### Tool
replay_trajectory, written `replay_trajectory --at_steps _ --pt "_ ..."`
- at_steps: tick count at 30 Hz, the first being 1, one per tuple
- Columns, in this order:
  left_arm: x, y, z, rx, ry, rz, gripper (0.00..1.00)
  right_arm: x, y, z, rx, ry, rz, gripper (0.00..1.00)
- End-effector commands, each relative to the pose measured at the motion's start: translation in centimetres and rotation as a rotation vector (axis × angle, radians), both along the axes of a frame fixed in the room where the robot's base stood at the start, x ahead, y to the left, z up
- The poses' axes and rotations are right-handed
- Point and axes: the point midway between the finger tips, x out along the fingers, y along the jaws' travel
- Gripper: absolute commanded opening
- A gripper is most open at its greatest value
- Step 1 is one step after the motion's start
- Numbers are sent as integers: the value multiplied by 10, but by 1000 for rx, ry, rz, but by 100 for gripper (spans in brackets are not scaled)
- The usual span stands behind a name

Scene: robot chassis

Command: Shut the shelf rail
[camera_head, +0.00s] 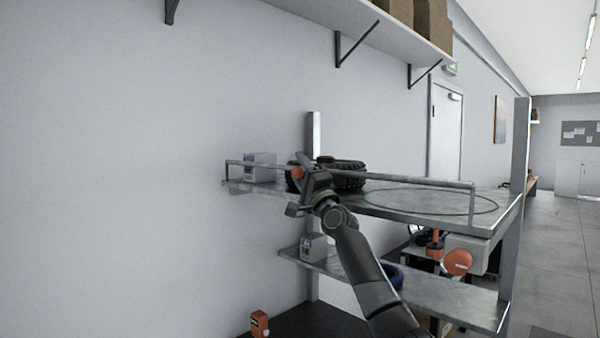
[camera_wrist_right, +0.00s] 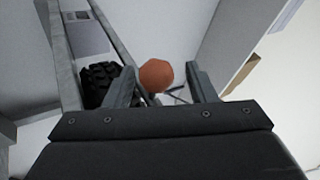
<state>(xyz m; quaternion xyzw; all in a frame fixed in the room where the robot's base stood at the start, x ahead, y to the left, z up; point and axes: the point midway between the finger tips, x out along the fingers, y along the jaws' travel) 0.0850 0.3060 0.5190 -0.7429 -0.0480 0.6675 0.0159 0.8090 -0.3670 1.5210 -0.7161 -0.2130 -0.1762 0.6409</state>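The shelf rail (camera_head: 420,180) is a thin grey bar above the edge of the upper shelf (camera_head: 398,205), with an upright post at its right end. A bar at the left end of the shelf also shows; my right gripper hides how the parts join. An orange knob (camera_head: 297,172) shows at my right gripper (camera_head: 304,164). In the right wrist view the knob (camera_wrist_right: 155,76) appears between the two spread fingers of the gripper (camera_wrist_right: 161,68), nearer the left finger, with no clear grip on it. My left gripper is out of view.
A black tyre (camera_head: 345,178) and a white box (camera_head: 259,167) are on the upper shelf. The lower shelf holds a small grey box (camera_head: 313,247) and a blue item (camera_head: 394,275). Open floor is at the right.

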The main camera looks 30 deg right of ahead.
Motion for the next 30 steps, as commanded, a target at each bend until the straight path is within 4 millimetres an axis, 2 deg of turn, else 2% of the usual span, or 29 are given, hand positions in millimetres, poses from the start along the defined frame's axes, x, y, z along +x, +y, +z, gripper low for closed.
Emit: replay_trajectory --at_steps 11,30 --pt "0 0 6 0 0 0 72 -2 0 -4 1 5 1 51" --pt "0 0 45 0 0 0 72 -46 -5 -28 -1 4 0 51"
